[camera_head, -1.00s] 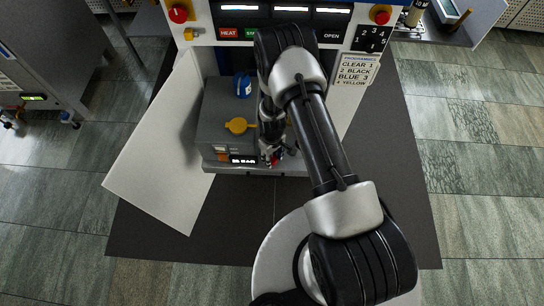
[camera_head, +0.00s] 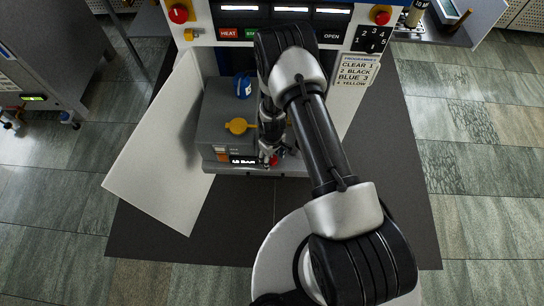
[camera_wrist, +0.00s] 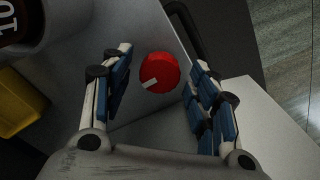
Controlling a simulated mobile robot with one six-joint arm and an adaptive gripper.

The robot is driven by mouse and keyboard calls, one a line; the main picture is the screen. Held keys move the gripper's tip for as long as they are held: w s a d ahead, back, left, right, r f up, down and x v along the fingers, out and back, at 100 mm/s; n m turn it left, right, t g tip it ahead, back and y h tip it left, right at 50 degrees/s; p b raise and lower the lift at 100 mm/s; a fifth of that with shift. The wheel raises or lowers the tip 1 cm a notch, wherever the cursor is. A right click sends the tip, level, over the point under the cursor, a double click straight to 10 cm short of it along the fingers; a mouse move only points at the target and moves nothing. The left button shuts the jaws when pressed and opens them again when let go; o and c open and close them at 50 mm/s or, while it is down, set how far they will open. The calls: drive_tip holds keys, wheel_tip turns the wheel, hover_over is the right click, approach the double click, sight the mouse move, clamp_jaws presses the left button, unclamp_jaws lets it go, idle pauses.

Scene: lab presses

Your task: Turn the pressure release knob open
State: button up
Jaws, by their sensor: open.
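The pressure release knob is a round red knob (camera_wrist: 160,73) with a white pointer mark, seen in the wrist view between my open fingers. The mark points to the lower left there. My gripper (camera_wrist: 160,88) has one blue-padded finger on each side of the knob, with a visible gap on both sides. In the head view the red knob (camera_head: 274,159) shows at the front right of the grey press unit (camera_head: 214,124), partly hidden by my gripper (camera_head: 267,158). A lit display (camera_head: 243,160) on the unit's front reads in BAR; its digits are hard to read.
A yellow knob (camera_head: 237,126) and a blue part (camera_head: 242,86) sit on top of the unit. A white door panel (camera_head: 155,150) stands open at the left. Red buttons (camera_head: 179,13) and labelled buttons line the panel above. A sign (camera_head: 357,70) is at the right.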

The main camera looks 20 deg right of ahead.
sight(272, 159)
wheel_tip(272, 159, up, 12)
idle(0.7)
idle(0.4)
